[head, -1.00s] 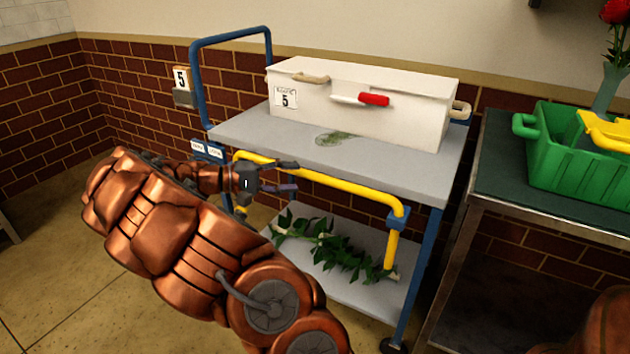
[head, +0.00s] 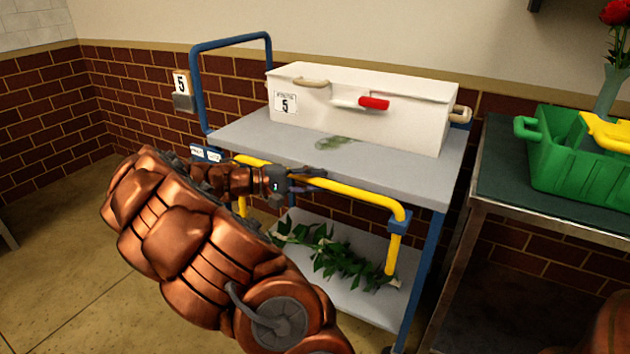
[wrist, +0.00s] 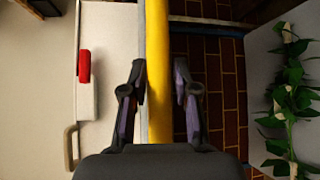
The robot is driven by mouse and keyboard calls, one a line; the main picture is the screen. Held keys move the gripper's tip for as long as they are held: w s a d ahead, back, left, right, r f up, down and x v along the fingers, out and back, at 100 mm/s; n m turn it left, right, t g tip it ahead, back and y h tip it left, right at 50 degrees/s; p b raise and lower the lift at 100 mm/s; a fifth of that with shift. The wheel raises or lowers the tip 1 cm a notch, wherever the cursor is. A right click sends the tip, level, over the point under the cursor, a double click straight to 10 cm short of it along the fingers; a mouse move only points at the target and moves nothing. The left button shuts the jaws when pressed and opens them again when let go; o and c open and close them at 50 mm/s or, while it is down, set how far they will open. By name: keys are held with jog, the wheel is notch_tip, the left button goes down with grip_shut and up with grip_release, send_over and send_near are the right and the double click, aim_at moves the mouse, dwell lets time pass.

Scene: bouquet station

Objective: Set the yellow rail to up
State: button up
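The yellow rail (head: 350,189) runs along the front of the blue-framed cart, just below the edge of its upper shelf (head: 250,134). Its bent end goes down from a blue bracket (head: 399,220) at the right. My gripper (head: 312,180) is at the rail, left of its middle. In the wrist view, the rail (wrist: 157,70) passes between my two fingertips (wrist: 158,78), one on each side. The fingers are apart, with a visible gap at the right finger. In the head view the arm hides part of the rail's left end.
A white box (head: 350,105) marked 5 with a red handle (head: 374,103) stands on the upper shelf. Leafy green stems (head: 340,260) lie on the lower shelf (head: 370,305). A dark table (head: 500,187) with a green crate (head: 570,170) stands close at the right.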

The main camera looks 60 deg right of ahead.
grip_shut()
notch_tip(320, 180, up, 14)
jog(key=p, duration=0.8)
jog(key=shift+f, duration=0.2)
jog(key=shift+w, duration=0.1)
jog(key=shift+o, duration=1.1)
grip_release()
jog(key=shift+r, duration=0.1)
jog(key=shift+o, duration=1.1)
jog(key=shift+f, duration=0.2)
